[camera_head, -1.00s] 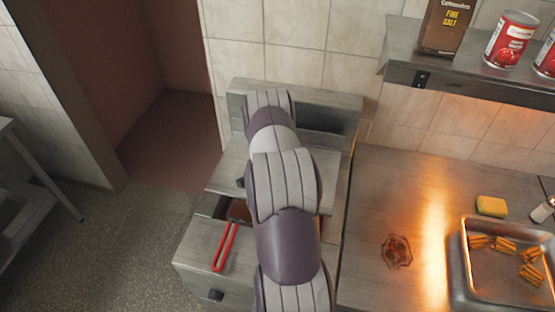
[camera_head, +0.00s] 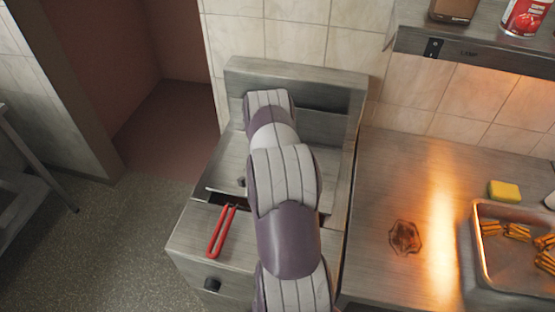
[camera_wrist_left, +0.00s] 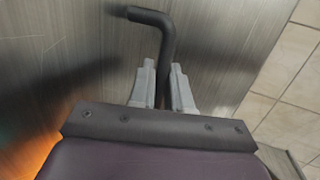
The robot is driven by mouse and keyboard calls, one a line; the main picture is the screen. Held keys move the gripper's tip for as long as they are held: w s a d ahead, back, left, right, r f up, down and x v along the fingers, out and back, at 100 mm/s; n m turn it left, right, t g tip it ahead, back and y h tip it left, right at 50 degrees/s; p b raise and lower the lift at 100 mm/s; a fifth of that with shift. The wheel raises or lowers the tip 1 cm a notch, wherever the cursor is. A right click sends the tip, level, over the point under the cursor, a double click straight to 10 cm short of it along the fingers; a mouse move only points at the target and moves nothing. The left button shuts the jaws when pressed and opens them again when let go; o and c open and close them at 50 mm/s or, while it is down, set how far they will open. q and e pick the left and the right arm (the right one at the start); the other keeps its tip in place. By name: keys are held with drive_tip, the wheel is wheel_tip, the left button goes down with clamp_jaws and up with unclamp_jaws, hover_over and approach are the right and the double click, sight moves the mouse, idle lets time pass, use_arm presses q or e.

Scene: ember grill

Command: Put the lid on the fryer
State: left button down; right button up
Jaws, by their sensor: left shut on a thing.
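The fryer (camera_head: 187,243) is a steel unit with a tall back panel, a front ledge and a dark knob. The lid (camera_head: 228,166) is a flat steel plate over most of its well. A dark strip of the well shows along the lid's front edge. A red basket handle (camera_head: 221,232) sticks out over the front ledge. My left gripper (camera_wrist_left: 163,88) is shut on the lid's black bent handle (camera_wrist_left: 154,18) in the left wrist view. In the head view my left arm hides the fingers and the lid's middle. Whether the lid rests fully is unclear. My right gripper is not in view.
A steel counter (camera_head: 383,285) adjoins the fryer on the right, with a brown stain (camera_head: 405,238), a yellow sponge (camera_head: 504,191) and a metal tray (camera_head: 479,240) of fries. A shelf (camera_head: 405,38) with a tin and a carton hangs above. Open floor lies left.

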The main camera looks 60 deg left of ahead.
use_arm(q)
drive_tip(key=shift+f, duration=0.15)
drive_tip(key=shift+a+f+b, duration=0.1)
drive_tip(key=shift+f+b, duration=0.05)
drive_tip(key=shift+b, duration=0.15)
drive_tip(key=c, duration=1)
unclamp_jaws()
